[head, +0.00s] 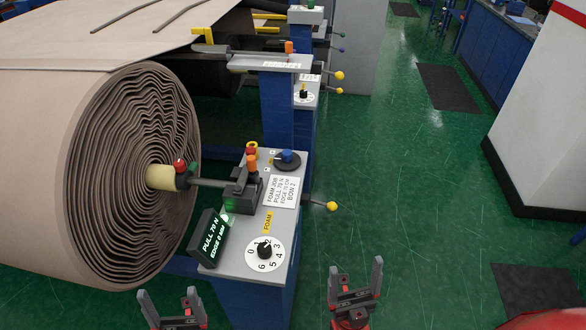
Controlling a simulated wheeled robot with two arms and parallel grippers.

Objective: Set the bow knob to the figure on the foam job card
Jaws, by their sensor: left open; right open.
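The foam job card (282,191) lies on the grey console top; its small print seems to read pull 70 N, edge 0 mm, bow 2. A black knob (265,250) sits on a white round dial (277,262) numbered 0 to 6, in front of a yellow FOAM label (268,222). The knob's pointer is too small to read surely. My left gripper (172,300) is open and empty at the bottom, left of and lower than the dial. My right gripper (354,282) is open and empty, right of the console. Neither touches the knob.
A dark display (208,238) reads pull 70 N, edge 0 mm. A blue-capped knob (287,159), a roll clamp (241,190) and a yellow-tipped lever (332,206) are close by. A large wrapped roll (130,170) fills the left.

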